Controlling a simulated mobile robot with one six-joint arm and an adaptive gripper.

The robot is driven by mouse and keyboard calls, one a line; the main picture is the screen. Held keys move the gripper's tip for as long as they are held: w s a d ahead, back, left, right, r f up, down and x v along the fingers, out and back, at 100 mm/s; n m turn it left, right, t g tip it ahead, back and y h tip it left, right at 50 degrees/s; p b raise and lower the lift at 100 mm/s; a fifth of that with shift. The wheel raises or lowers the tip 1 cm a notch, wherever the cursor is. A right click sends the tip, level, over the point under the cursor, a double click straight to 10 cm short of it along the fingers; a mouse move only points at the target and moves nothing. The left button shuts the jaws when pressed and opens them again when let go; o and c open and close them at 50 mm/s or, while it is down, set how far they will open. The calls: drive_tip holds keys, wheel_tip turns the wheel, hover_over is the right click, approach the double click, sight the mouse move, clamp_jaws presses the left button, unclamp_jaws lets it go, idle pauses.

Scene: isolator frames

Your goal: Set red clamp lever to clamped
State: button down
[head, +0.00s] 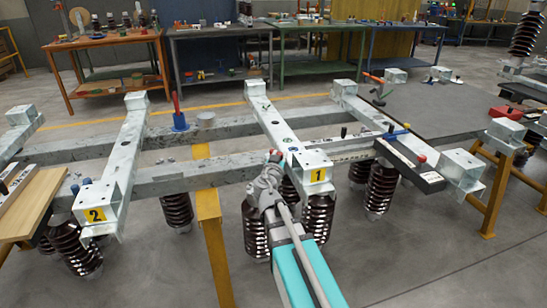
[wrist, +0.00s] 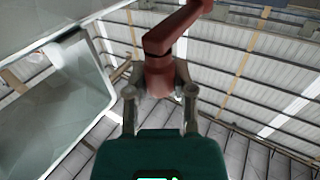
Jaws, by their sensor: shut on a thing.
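The red clamp lever (wrist: 158,76) fills the middle of the wrist view, with a bent arm reaching up to the right. My gripper (wrist: 160,98) has one finger on each side of the lever's lower block and is shut on it. In the head view my gripper (head: 270,170) is at the grey frame beam beside the yellow "1" plate (head: 318,175). Only a small red bit of the lever (head: 275,154) shows there above my gripper. My gripper hides the rest, so I cannot tell the lever's set position from that view.
Another red lever (head: 176,103) stands upright on a blue base on the rear beam. A red-handled tool (head: 373,78) is at the right. Ribbed brown insulators (head: 177,210) hang under the frame. A pale grey beam (wrist: 60,85) is close at left in the wrist view.

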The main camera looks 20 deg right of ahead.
drive_tip(key=shift+d, duration=0.25)
drive_tip(key=c, duration=0.6)
unclamp_jaws()
drive_tip(key=shift+o, duration=0.7)
drive_tip(key=shift+s+a, duration=0.15)
drive_tip(key=v, duration=0.7)
drive_tip(key=shift+s, duration=0.25)
